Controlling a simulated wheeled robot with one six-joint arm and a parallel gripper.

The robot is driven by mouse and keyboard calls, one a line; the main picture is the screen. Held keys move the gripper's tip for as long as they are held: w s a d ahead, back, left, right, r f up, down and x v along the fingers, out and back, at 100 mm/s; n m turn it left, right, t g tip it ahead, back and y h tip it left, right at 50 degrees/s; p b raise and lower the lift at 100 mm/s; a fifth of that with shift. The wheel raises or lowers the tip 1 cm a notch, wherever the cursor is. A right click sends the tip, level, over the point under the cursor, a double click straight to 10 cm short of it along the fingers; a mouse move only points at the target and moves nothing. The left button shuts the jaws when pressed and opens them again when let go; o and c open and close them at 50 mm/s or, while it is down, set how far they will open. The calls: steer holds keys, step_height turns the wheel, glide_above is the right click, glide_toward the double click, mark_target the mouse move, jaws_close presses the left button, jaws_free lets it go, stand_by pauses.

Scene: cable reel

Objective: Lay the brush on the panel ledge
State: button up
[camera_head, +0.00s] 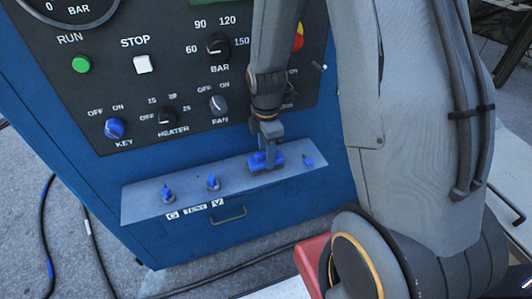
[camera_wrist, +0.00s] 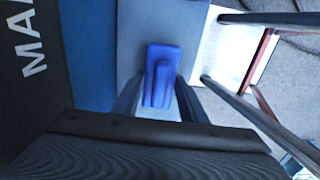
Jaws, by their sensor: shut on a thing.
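The blue brush (camera_head: 265,160) is at the right part of the grey panel ledge (camera_head: 145,205) in the head view. My gripper (camera_head: 266,147) is above it and shut on it. In the wrist view the brush (camera_wrist: 160,85) lies lengthwise between the two fingers of my gripper (camera_wrist: 160,100), with the ledge (camera_wrist: 135,45) behind it. The brush looks to be at or just over the ledge surface; I cannot tell if it touches. The fingers hide part of its top in the head view.
The black control panel (camera_head: 180,70) rises behind. A handle (camera_head: 229,216) sits below the ledge. Cables lie on the floor.

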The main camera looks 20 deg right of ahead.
steer(key=o, duration=1.2)
step_height(320, 180, up, 7)
steer(key=shift+r+b, duration=0.15)
steer(key=shift+b, duration=0.35)
steer(key=shift+s+r+m, duration=0.15)
steer(key=shift+r+m, duration=0.15)
steer(key=shift+r, duration=0.05)
steer(key=shift+s+a+r+m+t, duration=0.2)
steer(key=shift+s+r+m, duration=0.35)
steer(key=shift+s+m, duration=1.75)
steer(key=shift+s+a+r+m+t, duration=0.15)
steer(key=shift+s+r+m, duration=0.65)
steer(key=shift+m, duration=2.7)
steer(key=shift+s+a+r+m+t, duration=0.2)
steer(key=shift+s+r+m, duration=0.1)
steer(key=shift+s+m, duration=2.15)
steer(key=shift+o, duration=0.4)
steer(key=shift+w+m, duration=0.45)
steer(key=shift+w, duration=0.05)
